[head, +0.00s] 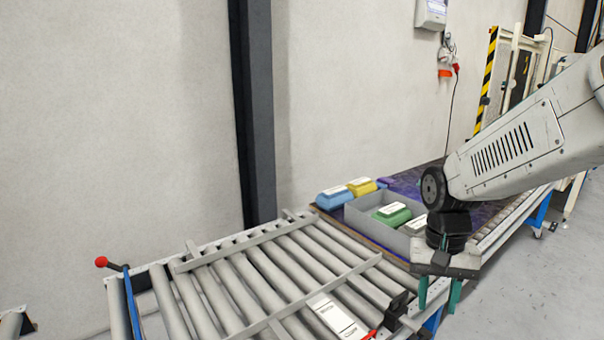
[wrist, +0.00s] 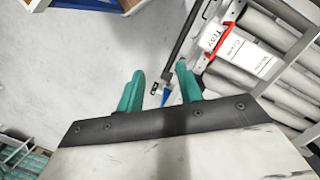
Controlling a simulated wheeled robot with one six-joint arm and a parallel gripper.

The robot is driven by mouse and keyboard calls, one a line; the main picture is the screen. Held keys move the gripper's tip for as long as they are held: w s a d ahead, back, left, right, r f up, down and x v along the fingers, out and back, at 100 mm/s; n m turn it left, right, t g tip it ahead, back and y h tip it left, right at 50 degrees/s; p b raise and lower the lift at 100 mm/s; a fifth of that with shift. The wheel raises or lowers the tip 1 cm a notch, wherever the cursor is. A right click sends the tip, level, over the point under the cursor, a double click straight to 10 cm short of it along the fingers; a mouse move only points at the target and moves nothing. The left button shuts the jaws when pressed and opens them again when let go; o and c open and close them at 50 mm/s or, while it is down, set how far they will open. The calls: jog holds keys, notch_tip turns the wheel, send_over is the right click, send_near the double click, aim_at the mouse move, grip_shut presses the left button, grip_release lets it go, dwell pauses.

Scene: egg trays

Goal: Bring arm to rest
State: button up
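My gripper (head: 438,294) hangs at the right of the head view with its two green fingers pointing down. It is open, and nothing shows between the fingers. In the wrist view the spread fingers (wrist: 160,72) have grey floor and part of the conveyor frame beyond them. My gripper is in front of a grey crate (head: 364,224) and apart from it. The crate holds a green egg tray (head: 392,214) and a greyish one (head: 415,225), partly hidden by my arm. A blue egg tray (head: 335,198) and a yellow one (head: 361,187) lie behind the crate.
A roller conveyor (head: 225,292) runs across the lower middle, with a white label plate (head: 337,317) at its front edge. A red-knobbed lever (head: 101,262) stands at its left. A dark post (head: 256,120) and wall close the back. Floor (head: 555,275) is open at right.

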jog(key=s+r+n+t, duration=0.1)
jog(key=s+r, duration=0.3)
jog(key=s, duration=0.4)
jog(key=s+d+r+n+t, duration=0.1)
jog(key=s+r+n+t, duration=0.1)
jog(key=s+r, duration=0.3)
jog(key=shift+s+d+n, duration=0.3)
jog(key=shift+s+n, duration=0.1)
jog(key=shift+s, duration=1.8)
